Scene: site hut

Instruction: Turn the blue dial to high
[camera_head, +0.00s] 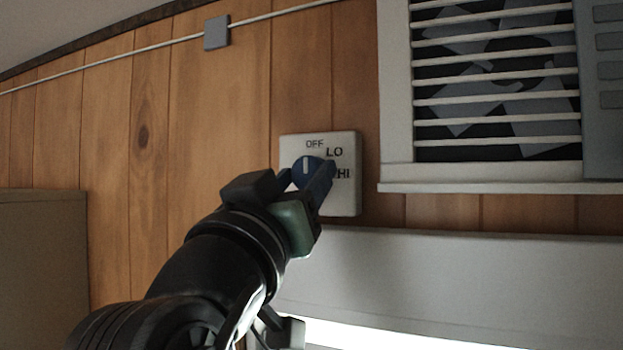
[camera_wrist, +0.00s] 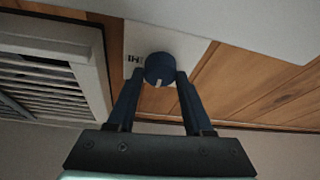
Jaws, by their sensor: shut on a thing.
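The blue dial (camera_head: 304,167) is a round knob with a white pointer line, on a pale plate (camera_head: 345,200) fixed to the wood wall. The plate is marked OFF at top, LO at upper right and HI at right. The pointer stands about upright, towards OFF. My gripper (camera_head: 308,176) is shut on the dial, with a finger on each side. In the wrist view the dial (camera_wrist: 159,68) sits between the two fingertips, its white mark pointing down in that picture. My gripper hides part of the dial and plate in the head view.
A slatted vent unit (camera_head: 395,100) in a pale frame is to the upper right of the plate. A white ledge or panel (camera_head: 450,275) lies below. A cable with a grey box (camera_head: 216,33) runs along the wall above. A brown cabinet (camera_head: 40,260) stands at left.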

